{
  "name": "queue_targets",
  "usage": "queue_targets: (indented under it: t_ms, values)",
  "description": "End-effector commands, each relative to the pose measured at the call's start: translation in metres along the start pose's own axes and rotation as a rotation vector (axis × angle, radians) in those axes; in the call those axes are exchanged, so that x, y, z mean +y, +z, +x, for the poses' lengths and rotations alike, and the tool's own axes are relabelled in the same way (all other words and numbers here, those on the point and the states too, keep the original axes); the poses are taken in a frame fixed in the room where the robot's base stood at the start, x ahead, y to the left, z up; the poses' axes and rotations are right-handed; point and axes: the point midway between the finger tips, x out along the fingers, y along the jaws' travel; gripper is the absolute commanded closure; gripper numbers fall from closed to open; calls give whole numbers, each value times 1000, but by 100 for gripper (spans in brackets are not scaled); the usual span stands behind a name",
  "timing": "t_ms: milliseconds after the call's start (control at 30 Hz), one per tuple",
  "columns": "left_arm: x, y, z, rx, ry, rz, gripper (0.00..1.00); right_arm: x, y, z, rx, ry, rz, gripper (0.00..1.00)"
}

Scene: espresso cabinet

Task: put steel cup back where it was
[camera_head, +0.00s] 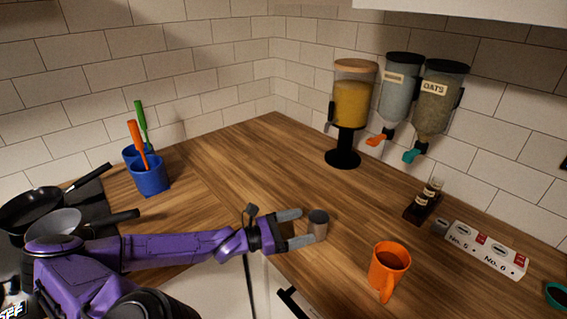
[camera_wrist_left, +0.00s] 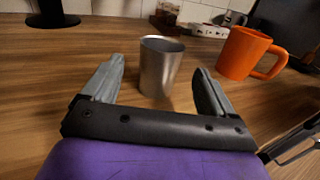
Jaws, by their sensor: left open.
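The steel cup (camera_head: 318,224) stands upright on the wooden counter, near its front edge. My left gripper (camera_head: 304,226) is open, with its two fingers pointing at the cup and the cup at the fingertips. In the left wrist view the steel cup (camera_wrist_left: 160,66) is between the two fingertips (camera_wrist_left: 158,75), with a gap on each side. My right gripper is not in view.
An orange mug (camera_head: 387,270) stands to the right of the cup. A dispenser on a black stand (camera_head: 343,158) is behind. Blue utensil pots (camera_head: 150,178) and pans (camera_head: 35,207) are at left. A labelled white box (camera_head: 485,250) lies at right.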

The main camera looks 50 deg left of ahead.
Motion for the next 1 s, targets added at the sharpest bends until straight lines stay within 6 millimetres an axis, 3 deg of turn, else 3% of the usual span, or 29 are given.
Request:
queue_targets:
  t_ms: [133, 300, 1000]
  values:
    - [0, 0, -29, 3, 3, 0, 13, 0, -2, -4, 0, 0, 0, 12]
    - [0, 0, -43, 2, 0, 0, 13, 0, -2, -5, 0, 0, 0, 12]
    - [0, 0, -44, 1, -1, 0, 13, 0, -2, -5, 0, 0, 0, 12]
